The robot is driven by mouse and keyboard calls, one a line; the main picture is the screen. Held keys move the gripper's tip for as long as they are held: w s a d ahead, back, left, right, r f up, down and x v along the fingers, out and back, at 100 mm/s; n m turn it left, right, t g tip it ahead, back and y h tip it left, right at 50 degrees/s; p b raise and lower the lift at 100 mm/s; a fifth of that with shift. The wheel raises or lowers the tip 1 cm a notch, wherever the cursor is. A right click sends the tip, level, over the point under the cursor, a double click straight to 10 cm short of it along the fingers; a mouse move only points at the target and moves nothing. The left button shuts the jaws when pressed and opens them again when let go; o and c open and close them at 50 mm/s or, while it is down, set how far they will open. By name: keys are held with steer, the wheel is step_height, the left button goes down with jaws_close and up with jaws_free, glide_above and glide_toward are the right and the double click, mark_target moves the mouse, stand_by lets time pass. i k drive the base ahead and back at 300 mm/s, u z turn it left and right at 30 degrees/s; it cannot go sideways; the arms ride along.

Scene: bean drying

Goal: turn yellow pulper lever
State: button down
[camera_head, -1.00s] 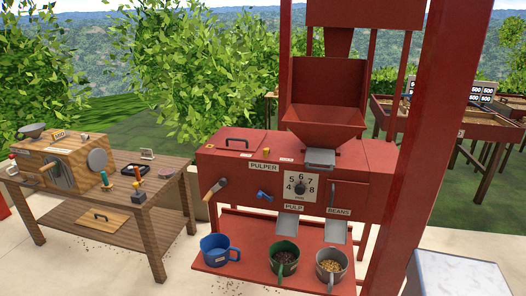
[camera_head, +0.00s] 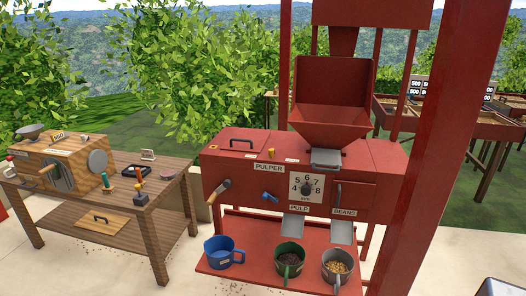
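The red pulper (camera_head: 375,160) stands right of centre, with a hopper on top. A small yellow piece (camera_head: 271,153), which looks like the yellow lever, stands upright on the pulper's top near the front edge, above the PULPER label. It is too small to tell its exact setting. On the front are a wooden-handled crank (camera_head: 219,190), a blue lever (camera_head: 270,197) and a numbered dial (camera_head: 306,187). My gripper is not in view.
A blue cup (camera_head: 222,250), a green cup (camera_head: 289,262) and a grey cup (camera_head: 337,268) stand on the pulper's lower shelf. The green and grey cups hold contents. A wooden table (camera_head: 150,190) with a machine stands left. A red post (camera_head: 440,150) rises at right.

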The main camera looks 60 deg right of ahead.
mark_target(271, 151)
steer(key=z, duration=0.1)
steer(key=i, duration=1)
steer(key=u, duration=0.05)
